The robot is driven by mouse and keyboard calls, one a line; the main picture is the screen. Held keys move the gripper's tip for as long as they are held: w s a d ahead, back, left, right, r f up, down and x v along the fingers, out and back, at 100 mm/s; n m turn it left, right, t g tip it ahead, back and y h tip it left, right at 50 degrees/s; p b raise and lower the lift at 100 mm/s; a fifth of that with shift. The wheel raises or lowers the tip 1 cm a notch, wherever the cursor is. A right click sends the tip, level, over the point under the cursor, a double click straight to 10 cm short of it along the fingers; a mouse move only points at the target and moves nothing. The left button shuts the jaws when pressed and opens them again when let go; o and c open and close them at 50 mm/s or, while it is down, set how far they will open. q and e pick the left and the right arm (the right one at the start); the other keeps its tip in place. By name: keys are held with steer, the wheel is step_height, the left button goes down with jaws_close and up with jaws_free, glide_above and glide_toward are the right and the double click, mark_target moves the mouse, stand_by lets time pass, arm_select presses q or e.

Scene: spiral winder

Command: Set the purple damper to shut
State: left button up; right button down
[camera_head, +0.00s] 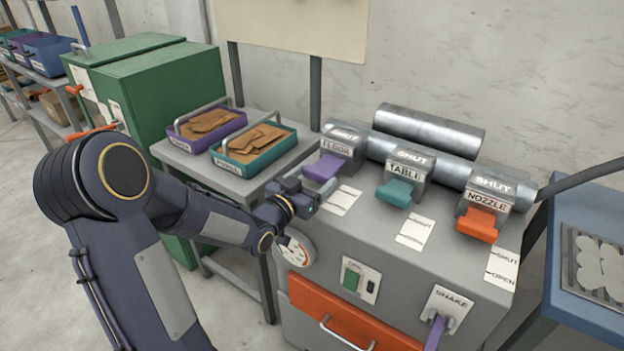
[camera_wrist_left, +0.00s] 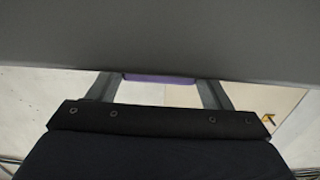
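The purple damper handle (camera_head: 322,168) sticks out, sloping down toward the front, from the grey block labelled FLOOR at the left of the machine top. My left gripper (camera_head: 308,196) is just below and in front of it. In the left wrist view, the two fingers (camera_wrist_left: 158,92) stand apart, and the purple handle's edge (camera_wrist_left: 158,78) lies at the gap between their tips; I cannot tell whether they touch it. A grey surface hides the rest of the handle there. My right gripper is not in view.
Teal TABLE (camera_head: 394,192) and orange NOZZLE (camera_head: 478,225) handles stand to the right. Behind the blocks run metal pipes (camera_head: 430,130). Purple (camera_head: 207,123) and teal (camera_head: 254,150) trays sit on a side table. A dial (camera_head: 295,249) is on the machine's front, below my gripper.

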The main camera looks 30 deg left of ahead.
mark_target(315, 177)
arm_select(q)
steer(key=c, duration=0.6)
steer(key=shift+o, duration=0.2)
steer(key=w+b, duration=0.2)
steer(key=shift+w+d+f, duration=0.1)
steer(key=shift+w+d, duration=0.05)
steer(key=shift+w, duration=0.2)
steer(key=shift+r, duration=0.2)
steer(key=o, duration=1.4)
steer(key=shift+w, duration=0.15)
steer(key=s, duration=0.8)
steer(key=shift+a, duration=0.35)
